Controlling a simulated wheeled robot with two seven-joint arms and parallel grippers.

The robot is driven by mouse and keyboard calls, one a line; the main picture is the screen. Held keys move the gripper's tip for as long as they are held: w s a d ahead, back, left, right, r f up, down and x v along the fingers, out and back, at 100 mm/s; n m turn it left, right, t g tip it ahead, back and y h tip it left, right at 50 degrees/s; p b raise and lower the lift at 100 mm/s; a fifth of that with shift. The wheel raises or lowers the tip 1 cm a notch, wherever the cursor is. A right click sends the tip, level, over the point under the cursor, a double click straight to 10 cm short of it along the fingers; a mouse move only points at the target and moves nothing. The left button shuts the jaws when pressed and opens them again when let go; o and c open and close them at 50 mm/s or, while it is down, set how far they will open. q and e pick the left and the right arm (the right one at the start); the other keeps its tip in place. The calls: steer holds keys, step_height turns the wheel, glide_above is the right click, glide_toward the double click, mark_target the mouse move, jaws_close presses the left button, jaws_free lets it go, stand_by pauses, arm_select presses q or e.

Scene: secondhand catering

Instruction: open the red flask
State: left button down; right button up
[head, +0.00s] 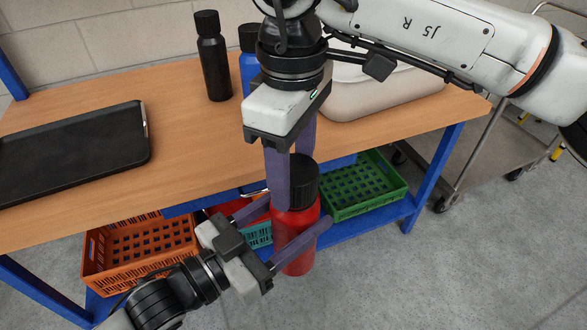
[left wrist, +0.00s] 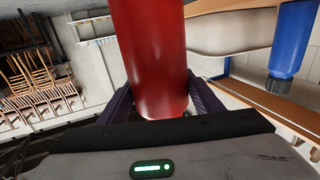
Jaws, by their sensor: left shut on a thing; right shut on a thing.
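The red flask (head: 295,236) has a black lid (head: 304,182) and is held upright in front of the table's front edge. My left gripper (head: 290,228) comes from the lower left, shut on the red body of the flask. The left wrist view shows the red body (left wrist: 152,55) between its two fingers (left wrist: 158,98). My right gripper (head: 292,172) comes down from above, and its fingers are shut on the black lid. The lid still sits on the flask, and the near finger hides part of it. I cannot tell whether it is loosened.
A wooden table (head: 180,135) holds a black tray (head: 75,150), a black bottle (head: 213,58), a blue bottle (head: 248,70) and a pale tub (head: 375,95). Orange (head: 135,255) and green (head: 362,185) crates sit on the lower shelf. A metal cart (head: 490,150) stands at right.

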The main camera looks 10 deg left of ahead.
steer(key=shift+w, duration=0.1)
steer(key=o, duration=1.2)
steer(key=shift+c, duration=0.6)
